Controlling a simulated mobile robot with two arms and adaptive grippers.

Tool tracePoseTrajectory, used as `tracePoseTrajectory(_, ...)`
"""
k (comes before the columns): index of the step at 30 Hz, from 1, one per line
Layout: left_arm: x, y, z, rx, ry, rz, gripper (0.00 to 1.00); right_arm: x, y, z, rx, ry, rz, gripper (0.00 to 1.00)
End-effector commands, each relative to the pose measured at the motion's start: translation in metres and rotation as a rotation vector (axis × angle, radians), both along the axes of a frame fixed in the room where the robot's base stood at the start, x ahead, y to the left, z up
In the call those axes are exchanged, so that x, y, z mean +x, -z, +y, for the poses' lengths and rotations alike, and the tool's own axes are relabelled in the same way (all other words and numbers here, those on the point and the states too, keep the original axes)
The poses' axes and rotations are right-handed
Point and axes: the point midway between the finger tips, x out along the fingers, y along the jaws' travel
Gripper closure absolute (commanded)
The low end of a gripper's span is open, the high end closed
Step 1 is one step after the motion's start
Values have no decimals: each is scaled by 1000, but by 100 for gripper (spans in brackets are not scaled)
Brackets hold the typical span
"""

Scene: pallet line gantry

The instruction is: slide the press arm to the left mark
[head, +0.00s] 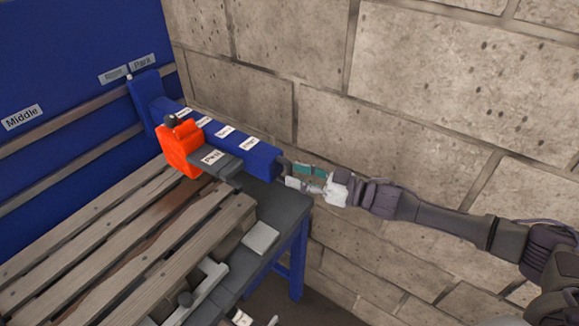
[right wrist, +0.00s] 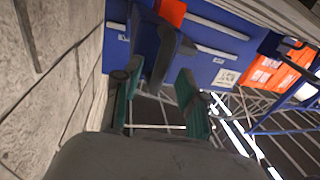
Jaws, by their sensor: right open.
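The press arm shows in the head view as a red-orange block (head: 179,149) with a dark knob on top and a grey plate (head: 216,160) with a white label. It sits on a blue beam (head: 262,158) bearing several small white labels, too small to read. My right gripper (head: 303,176) is open, just right of the beam's near end, beside a small dark bracket. In the right wrist view its teal finger pads (right wrist: 160,103) are apart, with a dark forked bracket (right wrist: 166,48) ahead of them and a bit of red above. Pale parts at the head view's bottom edge may be my left gripper.
A slatted wooden pallet (head: 105,245) lies left of and below the beam. A blue panel (head: 75,60) with labels including "Middle" and "Park" stands behind. A stone block wall (head: 430,95) rises close on the right. A grey bench edge (head: 285,212) lies under the beam.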

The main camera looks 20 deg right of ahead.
Motion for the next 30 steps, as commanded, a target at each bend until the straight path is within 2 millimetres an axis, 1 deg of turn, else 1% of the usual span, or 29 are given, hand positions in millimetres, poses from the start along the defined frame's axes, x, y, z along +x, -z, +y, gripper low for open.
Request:
tracePoseTrajectory(1, 2, -4, -3, -4, -1, -3, 100, 6, -3, 6, 2, 0, -2, 59)
tracePoseTrajectory(6, 3, -8, -6, -8, -2, -7, 100, 16, -1, 17, 0, 2, 0, 59)
tracePoseTrajectory(16, 4, -8, -6, -8, -1, -7, 100, 18, 1, 20, -1, 2, 1, 59)
tracePoseTrajectory(17, 4, -8, -6, -8, -1, -7, 100, 18, 1, 20, -1, 2, 1, 60)
tracePoseTrajectory(18, 4, -8, -6, -7, -1, -7, 100, 18, 1, 20, -1, 2, 1, 67)
tracePoseTrajectory(24, 4, -8, -3, -4, 0, -6, 100, 18, 1, 20, -1, 2, 1, 100)
tracePoseTrajectory(30, 3, -8, -3, -3, 0, -5, 100, 18, 1, 20, -1, 2, 1, 100)
